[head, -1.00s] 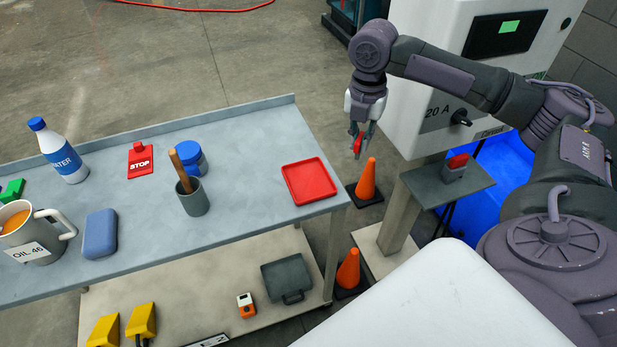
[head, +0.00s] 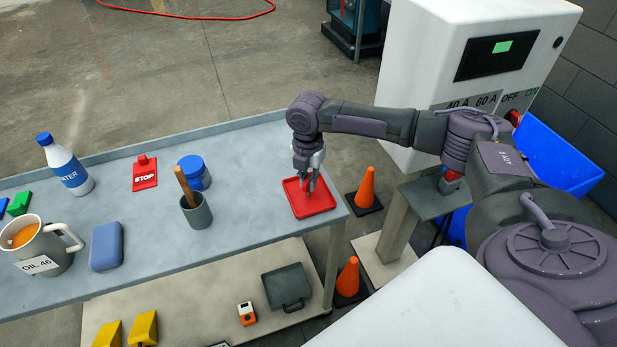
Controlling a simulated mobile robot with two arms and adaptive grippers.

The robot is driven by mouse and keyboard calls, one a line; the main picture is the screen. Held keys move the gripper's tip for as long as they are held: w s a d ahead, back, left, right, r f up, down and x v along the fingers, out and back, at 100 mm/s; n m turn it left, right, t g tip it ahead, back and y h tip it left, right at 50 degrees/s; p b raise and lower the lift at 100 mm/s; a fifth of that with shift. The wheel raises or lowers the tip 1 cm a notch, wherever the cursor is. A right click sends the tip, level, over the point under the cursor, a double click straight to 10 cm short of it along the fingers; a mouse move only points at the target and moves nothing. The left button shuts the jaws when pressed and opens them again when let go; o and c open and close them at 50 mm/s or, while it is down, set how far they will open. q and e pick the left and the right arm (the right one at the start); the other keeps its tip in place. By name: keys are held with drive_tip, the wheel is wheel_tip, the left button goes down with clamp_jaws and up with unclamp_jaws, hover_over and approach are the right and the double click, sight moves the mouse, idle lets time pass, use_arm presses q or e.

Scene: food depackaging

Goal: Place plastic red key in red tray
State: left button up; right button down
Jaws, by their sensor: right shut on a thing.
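The red tray (head: 318,207) lies flat at the right end of the grey table. My right gripper (head: 308,187) points down over the tray's upper middle, shut on the red key. The key is mostly hidden by the fingers and blends with the red of the tray behind it. I cannot tell whether it touches the tray. My left gripper is not in view.
Orange cones (head: 365,188) stand right of the table.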

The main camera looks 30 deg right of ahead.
sight(308, 178)
drive_tip(key=shift+f, duration=0.15)
drive_tip(key=c, duration=1.2)
unclamp_jaws()
wheel_tip(308, 178, up, 12)
drive_tip(key=b, duration=0.2)
drive_tip(key=shift+r, duration=0.2)
